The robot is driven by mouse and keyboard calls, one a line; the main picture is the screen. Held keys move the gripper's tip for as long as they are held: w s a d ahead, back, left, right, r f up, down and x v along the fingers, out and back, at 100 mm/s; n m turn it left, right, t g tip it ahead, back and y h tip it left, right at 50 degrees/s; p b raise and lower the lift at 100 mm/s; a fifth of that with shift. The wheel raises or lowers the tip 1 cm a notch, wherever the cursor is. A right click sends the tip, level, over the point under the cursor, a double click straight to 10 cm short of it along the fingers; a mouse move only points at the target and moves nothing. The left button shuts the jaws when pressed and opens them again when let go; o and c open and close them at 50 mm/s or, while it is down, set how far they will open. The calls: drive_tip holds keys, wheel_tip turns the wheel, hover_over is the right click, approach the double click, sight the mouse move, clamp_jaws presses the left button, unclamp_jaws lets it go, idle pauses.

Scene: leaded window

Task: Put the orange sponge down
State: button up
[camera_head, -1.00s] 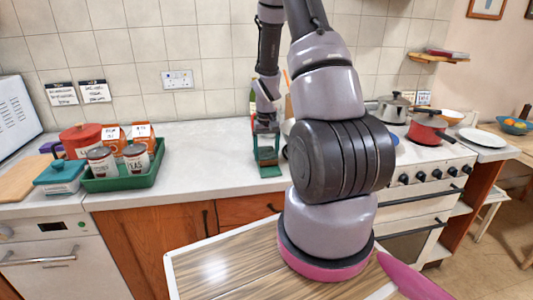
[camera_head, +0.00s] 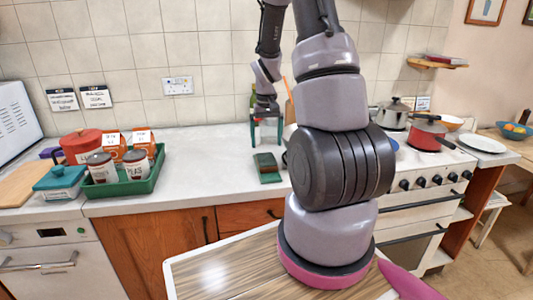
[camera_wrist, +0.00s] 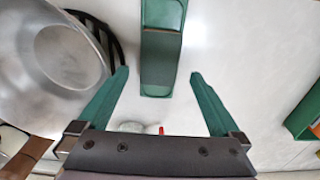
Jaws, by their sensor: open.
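A small green block-like thing with a dull brown top (camera_head: 266,160) lies flat on the counter, left of my arm.
A green tray (camera_head: 125,187) with cans and orange boxes stands to the left on the counter (camera_head: 205,165). A metal bowl (camera_wrist: 65,55) is close beside the left finger in the wrist view. The stove with a red pan (camera_head: 425,138) is at the right. Counter between tray and block is clear.

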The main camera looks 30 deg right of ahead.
drive_tip(key=s+a+r+t, duration=0.2)
drive_tip(key=s+a+r, duration=0.15)
drive_tip(key=r, duration=0.65)
drive_tip(key=s+a+r+t, duration=0.15)
drive_tip(key=a+r, duration=0.25)
drive_tip(key=r, duration=0.6)
drive_tip(key=s+a+r+t, duration=0.1)
drive_tip(key=s+a+r, duration=0.1)
drive_tip(key=s+r, duration=0.1)
drive_tip(key=s+a+r+t+y, duration=0.1)
drive_tip(key=s+a+r, duration=0.1)
drive_tip(key=s, duration=0.4)
drive_tip(key=s+a+r+m+t+y, duration=0.1)
drive_tip(key=s+a+r, duration=0.1)
drive_tip(key=s+r, duration=0.2)
drive_tip(key=shift+s+a+r+t, duration=0.25)
drive_tip(key=shift+s+a+t, duration=0.1)
drive_tip(key=shift+s, duration=0.4)
